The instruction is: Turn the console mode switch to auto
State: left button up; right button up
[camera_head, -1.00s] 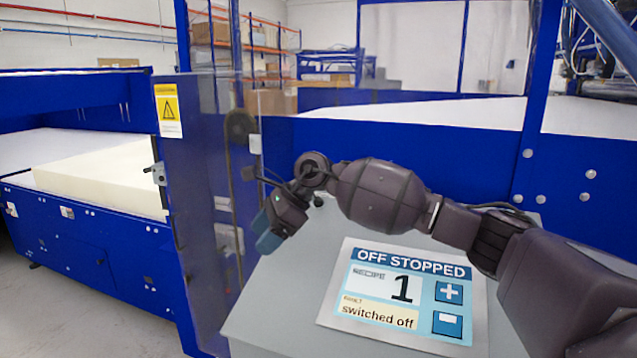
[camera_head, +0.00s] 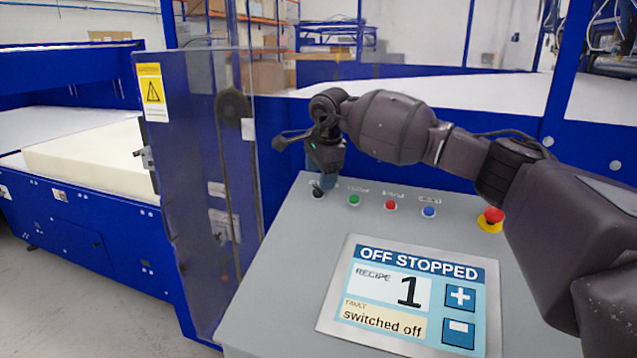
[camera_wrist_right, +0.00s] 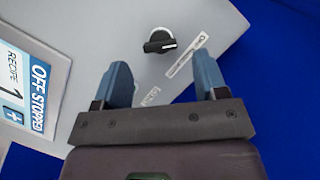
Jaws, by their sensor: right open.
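The console mode switch (camera_head: 318,191) is a small black knob at the upper left of the grey sloping console (camera_head: 272,275). In the right wrist view the switch (camera_wrist_right: 160,41) is a black rotary knob with a white pointer mark, just beyond the fingertips and apart from them. My right gripper (camera_head: 328,180) hangs above the switch in the head view. In the right wrist view its two blue fingers (camera_wrist_right: 160,68) are open with nothing between them. The display (camera_head: 408,292) reads OFF STOPPED, recipe 1, switched off. My left gripper is not in view.
A green button (camera_head: 354,200), a red button (camera_head: 391,205), a blue button (camera_head: 429,211) and a red emergency stop (camera_head: 492,217) sit in a row right of the switch. A clear guard panel (camera_head: 205,200) stands left of the console. A foam block (camera_head: 95,158) lies further left.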

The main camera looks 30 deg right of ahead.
aim_at(318, 191)
jog(key=shift+x, duration=1.85)
jog(key=c, duration=0.9)
